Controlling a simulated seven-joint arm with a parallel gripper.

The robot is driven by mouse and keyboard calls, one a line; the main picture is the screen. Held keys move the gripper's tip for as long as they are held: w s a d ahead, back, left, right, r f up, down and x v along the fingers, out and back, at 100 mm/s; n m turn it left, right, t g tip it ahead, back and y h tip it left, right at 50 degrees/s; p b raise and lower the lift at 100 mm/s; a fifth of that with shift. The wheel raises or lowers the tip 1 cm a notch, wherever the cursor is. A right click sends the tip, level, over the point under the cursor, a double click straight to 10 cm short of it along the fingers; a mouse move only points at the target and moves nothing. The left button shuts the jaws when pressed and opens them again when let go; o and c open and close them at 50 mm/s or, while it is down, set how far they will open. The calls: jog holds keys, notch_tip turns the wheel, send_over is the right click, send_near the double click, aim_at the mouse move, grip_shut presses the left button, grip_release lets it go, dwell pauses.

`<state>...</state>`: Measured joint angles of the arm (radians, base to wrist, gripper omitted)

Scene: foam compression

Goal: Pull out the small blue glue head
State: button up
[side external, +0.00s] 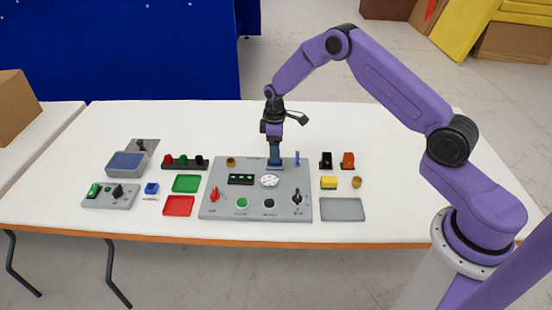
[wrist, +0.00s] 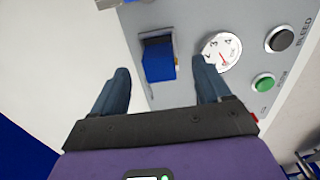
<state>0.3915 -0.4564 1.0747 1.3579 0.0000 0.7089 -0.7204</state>
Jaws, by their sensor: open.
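A small blue block (wrist: 160,62), which appears to be the glue head, sits in a grey slot on the grey control panel (wrist: 190,18) in the wrist view. My gripper (wrist: 161,78) is open, with one finger on each side of the block and a gap to each. In the side external view, my gripper (side external: 274,161) points straight down at the back edge of the panel (side external: 222,195), just behind the round gauge (side external: 269,180). There its fingers hide the block, and I cannot tell the exact height of the fingertips.
A thin upright blue piece (side external: 297,158) stands right of my gripper. A brass knob (side external: 230,161) and a black display (side external: 241,179) are to its left. A small blue item (side external: 152,188) lies farther left. The table behind the panel is clear.

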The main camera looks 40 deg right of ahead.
jog(key=shift+f, duration=1.7)
grip_shut()
jog(key=shift+r, duration=2.95)
